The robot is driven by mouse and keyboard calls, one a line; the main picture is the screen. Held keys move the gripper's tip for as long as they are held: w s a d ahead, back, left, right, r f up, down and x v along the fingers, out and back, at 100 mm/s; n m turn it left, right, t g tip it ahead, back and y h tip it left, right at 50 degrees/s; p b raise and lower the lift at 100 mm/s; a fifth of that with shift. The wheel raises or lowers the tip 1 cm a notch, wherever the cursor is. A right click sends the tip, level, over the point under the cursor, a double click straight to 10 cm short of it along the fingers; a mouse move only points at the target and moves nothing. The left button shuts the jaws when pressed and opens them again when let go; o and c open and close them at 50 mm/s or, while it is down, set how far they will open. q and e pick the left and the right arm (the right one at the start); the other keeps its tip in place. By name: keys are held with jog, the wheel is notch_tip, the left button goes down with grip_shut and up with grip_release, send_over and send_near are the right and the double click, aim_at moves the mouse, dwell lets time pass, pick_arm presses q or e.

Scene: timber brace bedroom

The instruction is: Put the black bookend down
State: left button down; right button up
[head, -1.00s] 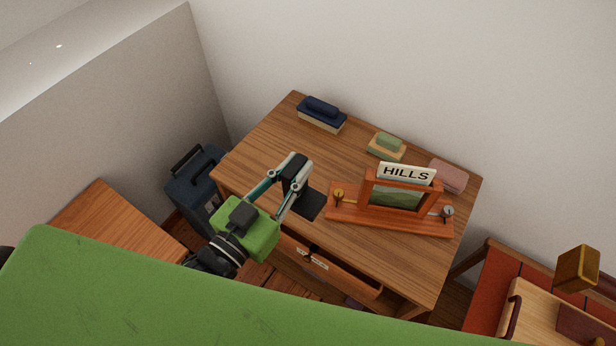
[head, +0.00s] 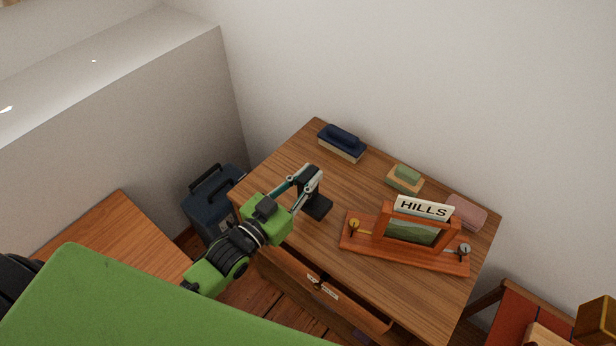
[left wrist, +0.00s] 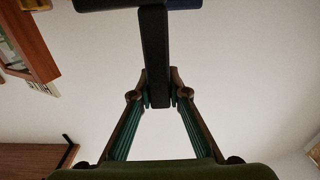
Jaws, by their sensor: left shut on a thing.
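The black bookend (head: 311,184) is upright over the desk (head: 285,222), left of the wooden stand with the HILLS sign. Its flat base (head: 318,207) is low over the desk top; I cannot tell whether it touches. My left gripper (head: 300,181) is shut on its upright plate. In the left wrist view the bookend (left wrist: 155,55) is pinched between both fingertips of the left gripper (left wrist: 160,98), with its base at the top edge. My right gripper is not in view.
The HILLS stand (head: 405,255) is close on the right. A navy-topped block (head: 342,140), a green-topped block (head: 404,180) and a pink block (head: 467,212) line the desk's back. A front drawer (head: 330,285) is pulled out. A suitcase (head: 212,203) stands left of the desk.

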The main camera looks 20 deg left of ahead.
pick_arm(q)
jog(key=shift+w+f, duration=0.1)
jog(key=shift+f, duration=1.2)
jog(key=shift+f, duration=0.15)
jog(key=c, duration=2)
grip_release()
jog(key=shift+f, duration=0.25)
jog(key=shift+o, duration=0.2)
jog(key=shift+s+r, duration=0.15)
jog(key=shift+s, duration=0.05)
jog(key=b+v, duration=0.1)
jog(key=v, duration=1)
jog(key=shift+s+a, duration=0.15)
jog(key=shift+s, duration=0.25)
